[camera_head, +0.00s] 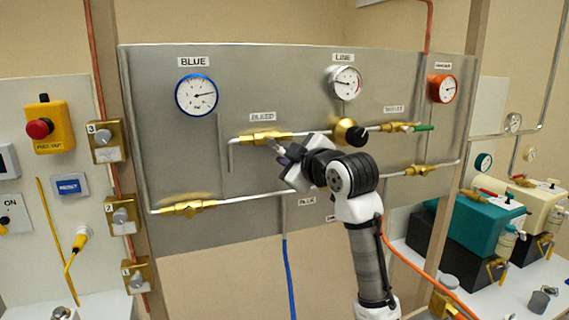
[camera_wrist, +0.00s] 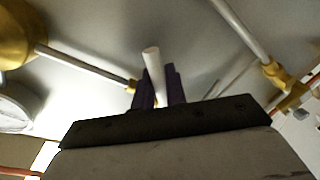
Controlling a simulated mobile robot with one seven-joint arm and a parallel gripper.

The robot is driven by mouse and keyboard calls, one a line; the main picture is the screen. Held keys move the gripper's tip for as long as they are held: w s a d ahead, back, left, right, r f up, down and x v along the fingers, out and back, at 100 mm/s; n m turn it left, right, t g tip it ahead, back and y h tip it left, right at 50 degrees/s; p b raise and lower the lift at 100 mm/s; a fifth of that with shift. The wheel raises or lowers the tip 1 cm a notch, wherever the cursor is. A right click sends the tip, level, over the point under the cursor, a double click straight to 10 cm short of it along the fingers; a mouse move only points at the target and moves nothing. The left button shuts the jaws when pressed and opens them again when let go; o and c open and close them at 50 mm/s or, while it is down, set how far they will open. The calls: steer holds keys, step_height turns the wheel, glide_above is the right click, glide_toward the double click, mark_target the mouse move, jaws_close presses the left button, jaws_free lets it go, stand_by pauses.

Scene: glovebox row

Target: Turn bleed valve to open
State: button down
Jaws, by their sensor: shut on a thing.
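The bleed valve (camera_head: 262,137) is a brass body in the upper pipe, under the BLEED label (camera_head: 263,117). Its pale grey lever (camera_head: 274,146) slants down and right from the body. My gripper (camera_head: 281,157) is shut on this lever just below the valve. In the wrist view, the purple fingers of my gripper (camera_wrist: 159,88) hold the lever (camera_wrist: 152,62) between them, and its rounded end sticks out past them. A brass end of the valve (camera_wrist: 132,86) shows beside the fingers; the rest is hidden behind them.
A round brass regulator with a black knob (camera_head: 349,132) stands right of my gripper. A valve with a green lever (camera_head: 424,128) is farther right. A lower pipe with brass valves (camera_head: 187,207) runs below. Gauges, including the BLUE gauge (camera_head: 196,95), sit above.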

steer(key=shift+d+r+n, duration=0.2)
steer(key=shift+n, duration=0.2)
stand_by(0.3)
steer(key=c, duration=1.5)
jaws_free()
